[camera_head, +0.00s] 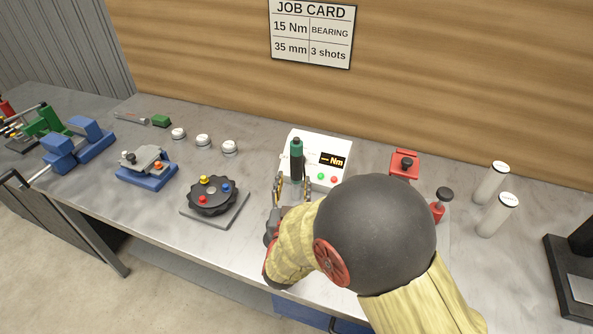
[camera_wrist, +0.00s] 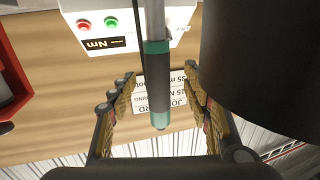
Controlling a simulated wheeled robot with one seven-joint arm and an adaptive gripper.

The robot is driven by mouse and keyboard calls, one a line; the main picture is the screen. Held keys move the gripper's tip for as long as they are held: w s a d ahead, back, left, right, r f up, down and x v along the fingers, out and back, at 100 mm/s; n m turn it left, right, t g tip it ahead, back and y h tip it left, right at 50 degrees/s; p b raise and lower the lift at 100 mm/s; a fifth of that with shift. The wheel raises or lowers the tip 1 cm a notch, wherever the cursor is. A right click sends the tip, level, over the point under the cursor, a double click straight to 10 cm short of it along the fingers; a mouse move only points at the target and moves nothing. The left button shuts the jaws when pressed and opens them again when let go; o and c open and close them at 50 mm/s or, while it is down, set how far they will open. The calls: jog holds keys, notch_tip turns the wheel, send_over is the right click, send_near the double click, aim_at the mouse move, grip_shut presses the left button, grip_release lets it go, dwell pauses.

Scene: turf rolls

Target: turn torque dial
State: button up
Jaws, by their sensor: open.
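An upright driver with a dark body and teal-green bands (camera_head: 296,160) stands at the front of a white tester box (camera_head: 315,147) whose display reads "-- Nm". In the wrist view, upside down, the driver (camera_wrist: 158,85) shows a grey shaft, teal collar, dark grip and translucent teal end. My gripper (camera_head: 292,190) is open, its fingertips close to the driver in the head view. In the wrist view the driver appears between the two fingers of my gripper (camera_wrist: 160,100), with gaps on both sides. No marked torque dial can be made out on driver or box.
A black round carousel (camera_head: 212,195) with coloured knobs and a blue fixture (camera_head: 147,168) stand to the left. A red block (camera_head: 404,164), a red bottle (camera_head: 440,206) and two white cylinders (camera_head: 491,182) stand right. A job card (camera_head: 311,32) reading 15 Nm hangs behind.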

aim_at(296, 173)
jog(key=w, duration=0.2)
jog(key=w+b, duration=0.1)
jog(key=w, duration=0.2)
jog(key=shift+w+d, duration=0.4)
jog(key=shift+r, duration=0.1)
jog(key=shift+c, duration=1.4)
grip_shut()
jog(key=shift+r, duration=0.1)
